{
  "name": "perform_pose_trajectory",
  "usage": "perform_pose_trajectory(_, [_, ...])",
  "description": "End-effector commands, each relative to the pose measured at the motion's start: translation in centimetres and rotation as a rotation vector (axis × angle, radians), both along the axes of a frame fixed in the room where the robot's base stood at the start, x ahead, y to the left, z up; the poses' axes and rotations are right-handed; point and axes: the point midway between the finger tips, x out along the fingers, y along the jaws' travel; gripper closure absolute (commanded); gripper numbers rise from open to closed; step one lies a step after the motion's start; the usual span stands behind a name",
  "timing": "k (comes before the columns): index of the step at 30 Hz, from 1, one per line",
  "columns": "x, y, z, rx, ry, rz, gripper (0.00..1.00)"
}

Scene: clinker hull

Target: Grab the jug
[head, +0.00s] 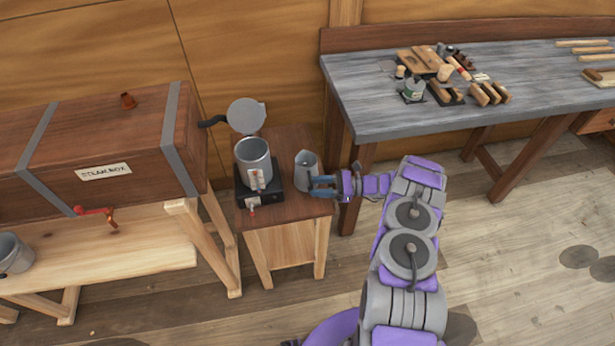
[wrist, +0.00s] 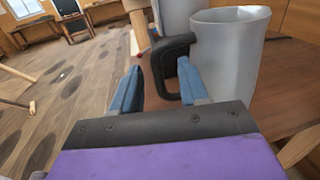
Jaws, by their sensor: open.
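The jug (head: 306,168) is a small grey metal vessel standing upright on a small wooden stand (head: 297,227), to the right of a larger grey pot. In the wrist view the jug (wrist: 229,55) fills the upper right, and its black handle (wrist: 163,68) points toward the left. My gripper (head: 317,187) is at the jug's right side in the head view. In the wrist view my gripper (wrist: 157,82) is open, with its blue fingers apart on either side of the handle's lower part. The right finger partly overlaps the handle and jug. I cannot tell whether either finger touches.
The grey pot (head: 254,162), with its round lid raised behind it, sits on a black burner (head: 259,190) close to the jug. A wooden steam box (head: 95,150) stands at left. A grey workbench (head: 450,80) with tools is at right. Floor is clear in front.

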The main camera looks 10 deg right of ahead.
Motion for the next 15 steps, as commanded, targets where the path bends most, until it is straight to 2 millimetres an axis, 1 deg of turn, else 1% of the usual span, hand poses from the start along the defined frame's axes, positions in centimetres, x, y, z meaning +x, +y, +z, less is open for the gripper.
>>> perform_pose_trajectory(3, [0.2, 1.9, -0.5, -0.004, 0.003, 0.002, 0.56])
perform_pose_trajectory(7, [0.5, 4.0, -0.4, -0.006, 0.003, 0.003, 0.56])
perform_pose_trajectory(10, [0.6, 4.6, -0.3, -0.007, 0.002, 0.001, 0.56])
perform_pose_trajectory(15, [0.6, 4.2, -0.3, -0.004, 0.002, 0.0, 0.56])
